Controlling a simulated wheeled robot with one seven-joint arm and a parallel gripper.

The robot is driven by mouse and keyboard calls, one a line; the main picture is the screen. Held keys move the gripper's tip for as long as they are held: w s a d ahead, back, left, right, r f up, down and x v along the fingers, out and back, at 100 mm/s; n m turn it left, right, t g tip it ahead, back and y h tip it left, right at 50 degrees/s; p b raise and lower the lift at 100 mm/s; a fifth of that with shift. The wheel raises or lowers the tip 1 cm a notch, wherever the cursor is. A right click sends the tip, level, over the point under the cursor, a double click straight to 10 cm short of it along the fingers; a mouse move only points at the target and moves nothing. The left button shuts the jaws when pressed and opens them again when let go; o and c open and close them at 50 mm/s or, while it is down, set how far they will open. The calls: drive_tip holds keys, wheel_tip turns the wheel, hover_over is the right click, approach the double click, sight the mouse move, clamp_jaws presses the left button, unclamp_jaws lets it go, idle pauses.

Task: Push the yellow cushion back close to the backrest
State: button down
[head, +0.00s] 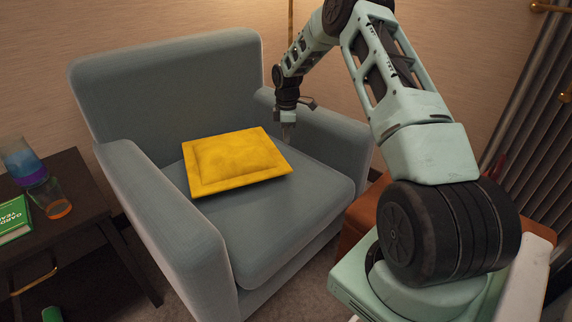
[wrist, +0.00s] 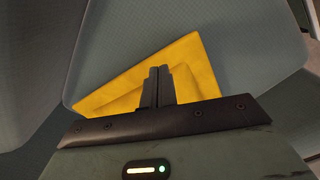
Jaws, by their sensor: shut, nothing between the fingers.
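The yellow cushion (head: 236,160) lies flat on the seat of the grey-blue armchair (head: 290,215), turned a little askew. My gripper (head: 289,134) points down at the right of the cushion, near the right armrest (head: 325,135). In the wrist view the shut fingers (wrist: 158,72) appear in front of the cushion (wrist: 195,60), and my gripper body hides its near part. The fingers hold nothing. I cannot tell whether they touch the cushion.
A dark side table (head: 75,235) with cups (head: 48,197) and a green book (head: 14,220) stands left of the chair. The chair's armrests bound the seat on both sides. The front of the seat is clear.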

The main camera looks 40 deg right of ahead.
drive_tip(key=s+d+n, duration=0.1)
drive_tip(key=d, duration=0.4)
wheel_tip(320, 180, down, 9)
drive_tip(key=b, duration=0.3)
drive_tip(key=shift+s+b, duration=0.1)
drive_tip(key=shift+b, duration=0.2)
drive_tip(key=shift+w+a+f+b, duration=0.15)
drive_tip(key=shift+w+a+b, duration=0.2)
drive_tip(key=shift+a, duration=0.3)
drive_tip(key=shift+w+a+f+b, duration=0.2)
drive_tip(key=shift+w+a, duration=0.25)
drive_tip(key=shift+a, duration=0.15)
drive_tip(key=shift+w+a+r, duration=0.15)
drive_tip(key=shift+w+a, duration=0.1)
drive_tip(key=shift+a, duration=0.2)
